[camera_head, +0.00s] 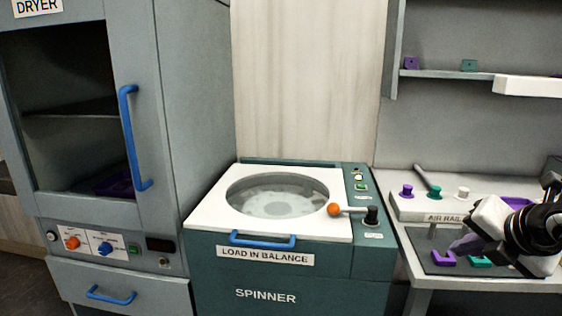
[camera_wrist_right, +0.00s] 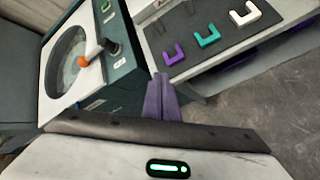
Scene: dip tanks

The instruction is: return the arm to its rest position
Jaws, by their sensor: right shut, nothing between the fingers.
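My right arm comes in from the right edge of the head view. My right gripper (camera_head: 463,243) has purple fingers and is in front of the air rail bench, left of the arm. In the right wrist view its fingers (camera_wrist_right: 161,82) are together with nothing between them, near the gap between the spinner and the bench. My left gripper and arm are not in view.
The spinner (camera_head: 297,268) has a closed lid and an orange-knobbed lever (camera_head: 335,209). The dryer (camera_head: 187,110) stands left. On the bench mat lie a purple clip (camera_wrist_right: 173,56), a teal clip (camera_wrist_right: 207,39) and a white clip (camera_wrist_right: 244,15). Open floor (camera_wrist_right: 250,95) lies below the bench.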

